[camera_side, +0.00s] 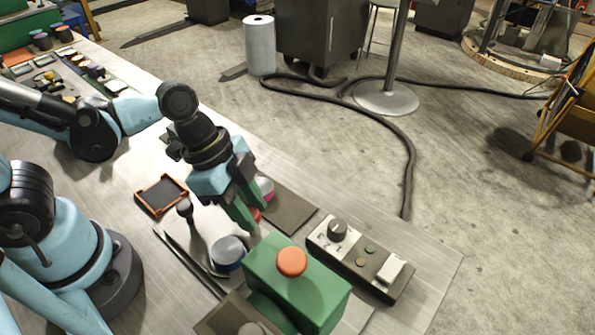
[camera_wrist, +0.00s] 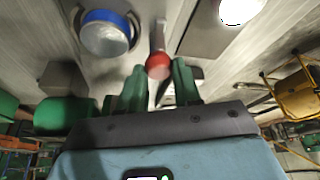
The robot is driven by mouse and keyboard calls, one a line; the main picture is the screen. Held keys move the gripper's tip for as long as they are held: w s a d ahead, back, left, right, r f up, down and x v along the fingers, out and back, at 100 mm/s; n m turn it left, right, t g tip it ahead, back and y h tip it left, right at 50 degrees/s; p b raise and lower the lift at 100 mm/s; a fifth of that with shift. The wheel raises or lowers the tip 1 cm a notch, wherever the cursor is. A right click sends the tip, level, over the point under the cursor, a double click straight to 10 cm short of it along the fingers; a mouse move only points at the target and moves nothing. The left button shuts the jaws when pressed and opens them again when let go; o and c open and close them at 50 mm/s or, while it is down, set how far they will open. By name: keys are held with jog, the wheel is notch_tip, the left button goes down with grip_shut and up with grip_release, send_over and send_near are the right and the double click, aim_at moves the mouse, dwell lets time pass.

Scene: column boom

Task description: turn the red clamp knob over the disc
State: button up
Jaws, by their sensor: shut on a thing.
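The red clamp knob (camera_wrist: 158,66) sits at the end of a grey bar in the wrist view. In the side view only a bit of the red knob (camera_side: 256,214) shows past my fingers. My gripper (camera_wrist: 160,82) points down, its green fingers on either side of the knob, shut on it. The same gripper (camera_side: 250,225) hides most of the knob in the side view. I cannot tell whether another disc lies under the knob.
A green box with an orange button (camera_side: 291,262) stands close in front of my gripper. A control panel (camera_side: 360,262) with a dark knob is to its right. A pink and white round piece (camera_side: 265,188) is just behind the fingers. An orange-rimmed tray (camera_side: 161,195) lies left.

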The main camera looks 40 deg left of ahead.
jog(key=n+t+y, duration=0.1)
jog(key=n, duration=0.3)
jog(key=shift+s, duration=0.1)
jog(key=n+t+y, duration=0.1)
jog(key=n, duration=0.3)
jog(key=shift+d, duration=0.1)
jog(key=n+y, duration=0.1)
jog(key=n, duration=0.3)
jog(key=shift+d+t+y, duration=0.1)
jog(key=shift+t+y, duration=0.3)
jog(key=shift+n+y, duration=0.8)
jog(key=shift+n, duration=1.3)
jog(key=o, duration=1.1)
jog(key=shift+c, duration=0.2)
jog(key=v, duration=1.2)
